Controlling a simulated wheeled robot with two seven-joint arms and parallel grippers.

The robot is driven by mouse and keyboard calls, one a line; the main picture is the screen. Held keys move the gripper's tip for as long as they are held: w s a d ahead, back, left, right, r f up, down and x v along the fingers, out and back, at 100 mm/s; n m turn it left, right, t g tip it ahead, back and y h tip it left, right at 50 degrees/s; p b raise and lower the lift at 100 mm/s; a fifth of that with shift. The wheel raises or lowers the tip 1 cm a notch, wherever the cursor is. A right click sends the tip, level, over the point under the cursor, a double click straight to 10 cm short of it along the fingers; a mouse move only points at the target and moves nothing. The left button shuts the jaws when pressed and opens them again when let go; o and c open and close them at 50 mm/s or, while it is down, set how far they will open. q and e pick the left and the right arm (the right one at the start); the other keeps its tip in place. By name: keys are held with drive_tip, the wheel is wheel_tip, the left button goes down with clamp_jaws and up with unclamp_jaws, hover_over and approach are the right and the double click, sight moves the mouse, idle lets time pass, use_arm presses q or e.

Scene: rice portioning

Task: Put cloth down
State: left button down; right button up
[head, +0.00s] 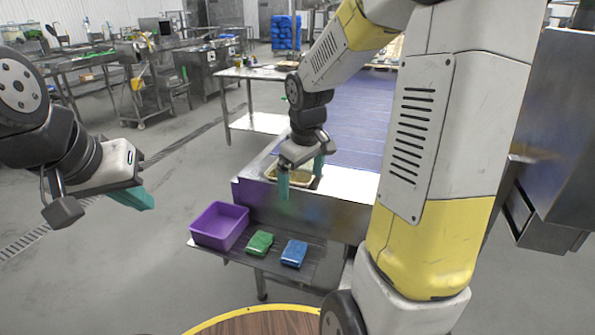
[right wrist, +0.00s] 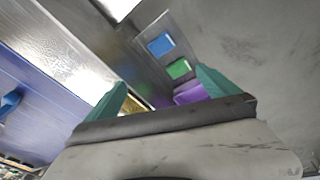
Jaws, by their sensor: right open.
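A folded green cloth (head: 260,243) and a folded blue cloth (head: 294,253) lie side by side on the low metal shelf (head: 328,262). Both also show in the right wrist view, the green cloth (right wrist: 178,68) beside the blue cloth (right wrist: 160,45). My right gripper (head: 301,178) is open and empty, above the front edge of the conveyor table and above and behind the cloths. Its two teal fingers stand wide apart in the right wrist view. My left gripper (head: 137,198) hangs over the floor at the left, away from the shelf; its finger gap is not clear.
A purple bin (head: 219,226) stands on the shelf left of the green cloth. A yellowish tray (head: 291,178) sits by the conveyor's near end, partly hidden by my right gripper. The blue-purple belt (head: 352,125) runs back. A round wooden top (head: 262,322) is at the bottom.

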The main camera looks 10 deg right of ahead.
drive_tip(key=s+a+r+m+t+y, duration=0.1)
drive_tip(key=s+r+m, duration=0.2)
drive_tip(key=s+r, duration=0.2)
drive_tip(key=s+a+r+m+t+y, duration=0.1)
drive_tip(key=s+r, duration=0.5)
drive_tip(key=s, duration=0.6)
drive_tip(key=shift+a+r+m+t, duration=0.3)
drive_tip(key=shift+m+t, duration=0.5)
drive_tip(key=shift+m, duration=0.1)
